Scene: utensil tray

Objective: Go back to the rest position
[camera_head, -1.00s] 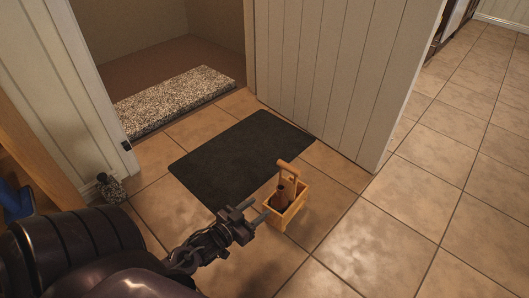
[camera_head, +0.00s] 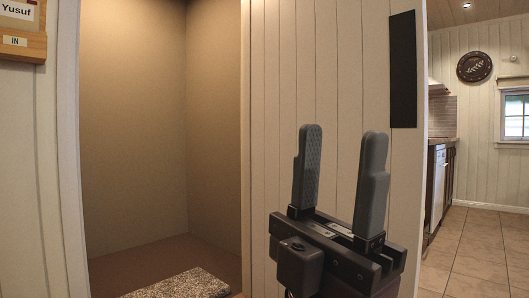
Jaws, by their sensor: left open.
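My left gripper (camera_head: 340,185) is raised upright in front of the white panelled wall, right of the picture's middle. Its two grey fingers point up and stand apart, with nothing between them. The wooden caddy and the dark mat are out of view. My right gripper does not show.
A black strip (camera_head: 403,70) hangs on the panelled wall (camera_head: 275,110). A kitchen with open tiled floor (camera_head: 475,250) lies at the right.

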